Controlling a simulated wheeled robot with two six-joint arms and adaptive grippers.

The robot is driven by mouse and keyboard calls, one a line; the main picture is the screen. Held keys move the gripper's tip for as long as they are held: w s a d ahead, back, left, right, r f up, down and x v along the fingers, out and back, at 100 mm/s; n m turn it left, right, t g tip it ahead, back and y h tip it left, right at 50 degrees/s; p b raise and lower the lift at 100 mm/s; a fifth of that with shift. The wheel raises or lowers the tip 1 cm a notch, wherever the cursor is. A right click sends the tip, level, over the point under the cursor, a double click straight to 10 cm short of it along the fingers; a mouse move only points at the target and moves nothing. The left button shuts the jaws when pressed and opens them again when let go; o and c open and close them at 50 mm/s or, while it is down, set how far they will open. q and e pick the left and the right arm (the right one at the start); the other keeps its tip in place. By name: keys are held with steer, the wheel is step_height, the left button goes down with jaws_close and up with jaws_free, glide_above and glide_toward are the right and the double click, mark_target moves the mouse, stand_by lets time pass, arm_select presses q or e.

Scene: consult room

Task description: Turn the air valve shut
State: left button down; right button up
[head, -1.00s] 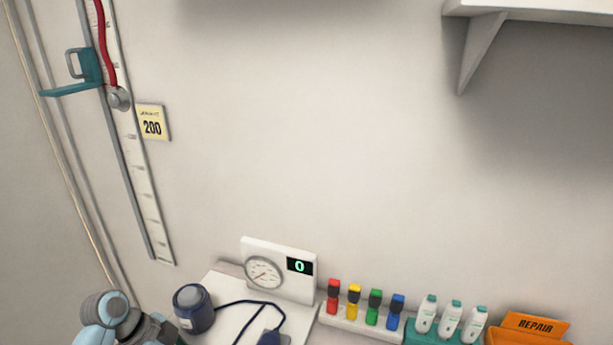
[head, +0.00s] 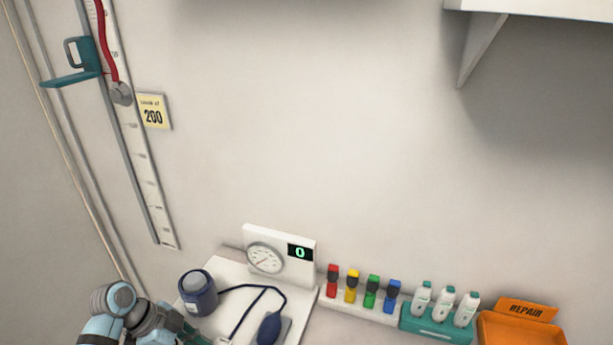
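A dark blue squeeze bulb (head: 269,328) lies on the white board (head: 225,270) at the bottom. A dark tube runs from it to a rolled dark blue cuff (head: 198,293). Behind them stands a white panel with a round dial (head: 265,258) and a display (head: 300,252) reading 0. I cannot make out an air valve on the bulb; its lower end is close to the picture's bottom edge. My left arm comes in at the bottom left, beside the cuff, but its fingertips do not show. My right gripper is out of view.
Colored bottles (head: 371,291) stand in a white rack, right of the board. White bottles stand in a teal holder (head: 440,328), beside an orange REPAIR tray (head: 521,329). A wall ruler (head: 150,185) with a red strip (head: 106,45) hangs left, near a 200 sign (head: 153,112). A shelf (head: 540,8) juts out top right.

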arm_select(q)
steer(key=shift+s+d+f, duration=0.15)
steer(key=shift+s+f, duration=0.2)
steer(key=shift+s, duration=0.25)
steer(key=shift+a, duration=0.25)
step_height(320, 180, up, 6)
steer(key=shift+r, duration=0.25)
steer(key=shift+w, duration=0.1)
